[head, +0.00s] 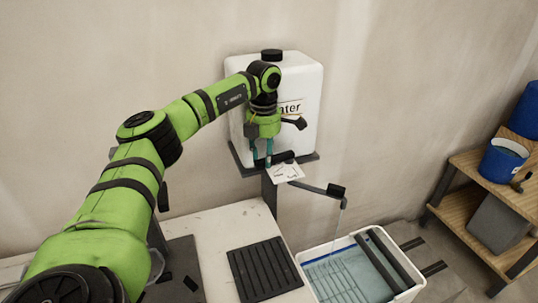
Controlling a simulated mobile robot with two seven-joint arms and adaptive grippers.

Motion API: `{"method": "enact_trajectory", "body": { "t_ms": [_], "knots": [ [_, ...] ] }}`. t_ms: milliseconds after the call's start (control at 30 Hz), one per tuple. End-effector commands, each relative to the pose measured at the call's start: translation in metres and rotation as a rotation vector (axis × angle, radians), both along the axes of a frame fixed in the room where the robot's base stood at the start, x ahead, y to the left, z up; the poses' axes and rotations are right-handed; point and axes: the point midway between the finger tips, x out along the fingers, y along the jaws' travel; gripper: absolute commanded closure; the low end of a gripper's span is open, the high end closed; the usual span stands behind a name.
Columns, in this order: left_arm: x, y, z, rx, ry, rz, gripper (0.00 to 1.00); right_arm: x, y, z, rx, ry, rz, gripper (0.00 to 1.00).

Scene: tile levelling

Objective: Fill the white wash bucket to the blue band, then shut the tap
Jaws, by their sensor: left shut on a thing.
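The white wash bucket (301,267) stands at the lower right, a rectangular tub with bluish water (340,280) inside. A thin stream of water (340,218) runs from the end of the dark spout (312,188) down to the bucket. The spout leads from below the white water tank (300,78) on the wall. My left gripper (262,161) is in front of the tank, pointing down, its teal fingers shut on the black tap (283,157), mostly hidden by them. My right gripper is not in view.
A white card (285,172) hangs under the tap. A black ribbed mat (262,268) lies on the pale bench (215,235) left of the bucket. Dark bars (385,262) cross the bucket's right side. Wooden shelves (488,163) with blue buckets (502,160) stand at the right.

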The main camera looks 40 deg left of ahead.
Motion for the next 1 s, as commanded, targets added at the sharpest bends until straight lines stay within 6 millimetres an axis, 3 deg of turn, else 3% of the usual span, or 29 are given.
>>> {"method": "enact_trajectory", "body": {
  "t_ms": [233, 267, 300, 700, 867, 1000],
  "knots": [
    [0.0, 0.0, 0.0, 0.0, -0.001, 0.0, 1.0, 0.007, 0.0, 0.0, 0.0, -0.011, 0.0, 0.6],
    [0.0, 0.0, 0.0, 0.0, -0.001, 0.0, 0.56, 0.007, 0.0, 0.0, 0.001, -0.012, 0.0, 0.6],
    [0.0, 0.0, 0.0, 0.0, -0.001, 0.0, 0.43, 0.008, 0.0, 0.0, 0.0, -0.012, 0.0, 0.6],
    [0.001, -0.001, 0.005, -0.001, -0.003, 0.0, 0.43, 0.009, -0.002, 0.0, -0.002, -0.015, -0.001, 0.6],
    [0.002, -0.001, 0.028, -0.002, -0.007, 0.001, 0.43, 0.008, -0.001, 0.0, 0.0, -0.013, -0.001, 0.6],
    [0.002, -0.001, 0.059, -0.001, -0.006, 0.0, 0.43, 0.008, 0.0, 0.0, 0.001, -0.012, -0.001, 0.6]
  ]
}}
